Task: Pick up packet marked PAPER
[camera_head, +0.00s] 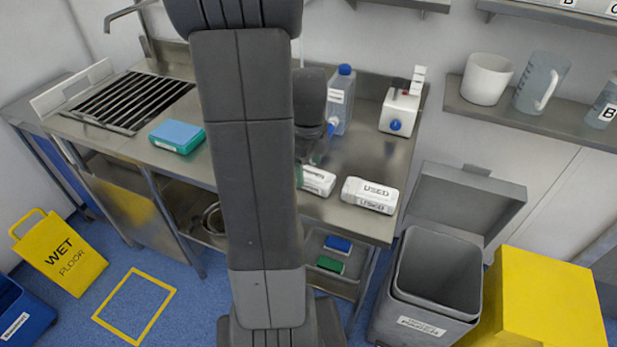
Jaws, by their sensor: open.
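A white packet (319,181) lies on the steel table, partly hidden behind my arm. Dark print shows on it, but I cannot read it, so I cannot tell if it says PAPER. A second white packet (370,194) to its right is marked USED. My gripper (314,158) is over the table, just above and behind the partly hidden packet in the picture. It is open, and my arm hides much of it. I see nothing held in it, and I cannot tell if it touches the packet.
On the steel table (355,160) stand a blue-capped bottle (341,98) and a white device (399,112). A blue-green sponge pack (177,136) lies left. A grey open bin (437,270) and yellow box (545,300) stand right; a wet-floor sign (62,255) stands left.

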